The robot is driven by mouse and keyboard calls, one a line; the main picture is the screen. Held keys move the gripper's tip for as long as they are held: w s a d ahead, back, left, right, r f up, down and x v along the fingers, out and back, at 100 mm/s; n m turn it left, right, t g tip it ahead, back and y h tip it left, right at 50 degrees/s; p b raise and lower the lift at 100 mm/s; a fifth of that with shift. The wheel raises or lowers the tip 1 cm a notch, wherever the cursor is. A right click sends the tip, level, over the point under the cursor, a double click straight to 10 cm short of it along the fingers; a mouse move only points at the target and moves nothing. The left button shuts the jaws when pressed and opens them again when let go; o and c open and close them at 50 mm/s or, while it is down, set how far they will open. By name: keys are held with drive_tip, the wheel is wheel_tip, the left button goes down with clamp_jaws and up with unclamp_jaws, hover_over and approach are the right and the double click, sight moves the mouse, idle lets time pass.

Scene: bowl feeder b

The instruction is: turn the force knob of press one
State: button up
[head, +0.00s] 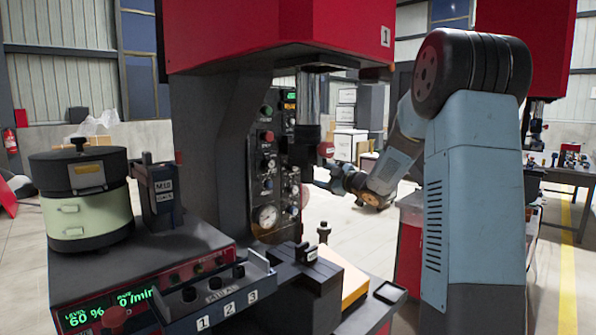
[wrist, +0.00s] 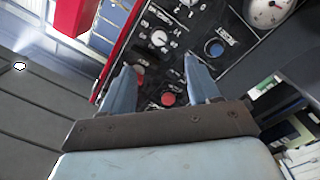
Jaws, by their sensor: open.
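Press one (head: 275,40) has a red head marked 1 and a dark column. Its black control panel (head: 255,165) carries several knobs and buttons and a white gauge (head: 267,216). The labels are too small to tell which is the force knob. My gripper (head: 318,175) is open at the panel's right side, fingers pointing at the press. In the wrist view my gripper (wrist: 162,63) has its fingers apart in front of the panel, with nothing held. A white-faced dial (wrist: 159,38) lies just beyond the gap, a red button (wrist: 168,98) shows between the fingers, and a blue knob (wrist: 213,48) is right of them.
A bowl feeder (head: 85,195) stands at the left on a red control box with a lit display. The press ram (head: 311,105) hangs close to my gripper.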

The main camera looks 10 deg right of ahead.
sight(295, 169)
drive_tip(key=x, duration=1.2)
drive_tip(key=shift+w, duration=0.2)
drive_tip(key=c, duration=1)
